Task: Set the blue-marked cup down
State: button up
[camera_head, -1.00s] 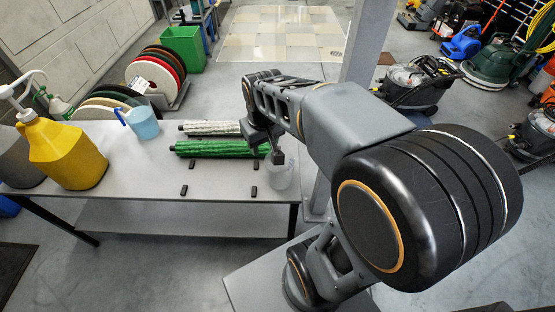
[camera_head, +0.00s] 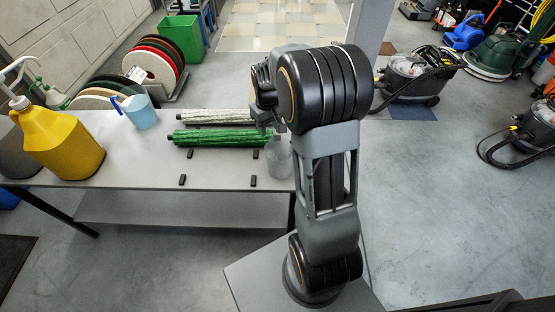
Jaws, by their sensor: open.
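A translucent whitish cup (camera_head: 280,161) stands at the right end of the table (camera_head: 125,172), right of the green roller brush. I cannot make out a blue mark on it. A light blue jug (camera_head: 141,112) with a blue handle stands at the table's back left. My gripper (camera_head: 274,138) is small and dark just above and behind the cup's rim, partly hidden by my arm. It is open. I cannot tell whether its fingers still touch the cup.
A green roller brush (camera_head: 220,138) and a pale one (camera_head: 215,117) lie left of the cup. Small black pads (camera_head: 253,181) sit on the table near its front. A yellow jug (camera_head: 60,142) stands at the left. The table's middle front is mostly clear.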

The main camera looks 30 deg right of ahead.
aim_at(277, 156)
jog(key=shift+s+d+f+b, duration=0.1)
jog(key=shift+f+b, duration=0.3)
jog(key=shift+f, duration=1.25)
jog(key=shift+d+f+b, duration=0.1)
jog(key=shift+f+b, duration=0.3)
jog(key=shift+f, duration=1.2)
jog(key=shift+c, duration=0.4)
grip_shut()
